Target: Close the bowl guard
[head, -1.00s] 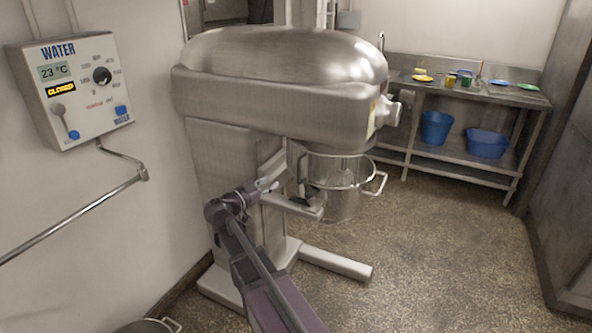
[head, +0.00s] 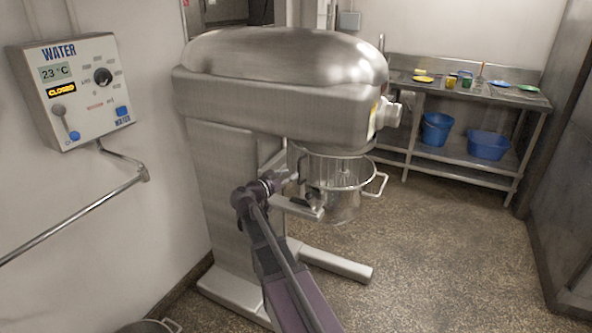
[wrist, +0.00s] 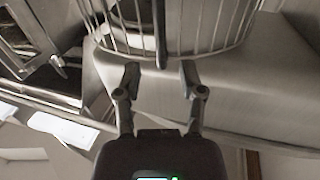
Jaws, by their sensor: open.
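The large steel mixer (head: 280,90) stands by the left wall. Its wire bowl guard (head: 335,165) hangs under the mixer head, around the top of the bowl area. In the wrist view the guard's curved wires (wrist: 215,30) fill the upper part. A dark upright bar (wrist: 160,35) ends between my fingertips, untouched as far as I can see. My gripper (wrist: 160,75) is open and empty just short of the wires. In the head view my gripper (head: 288,177) is at the near left side of the guard, partly hidden by my wrist.
A side handle (head: 378,185) sticks out right of the bowl area. The mixer's foot (head: 335,262) runs along the floor. A water panel (head: 75,90) and a pipe are on the left wall. A steel table (head: 465,90) stands at the back right. The floor at right is clear.

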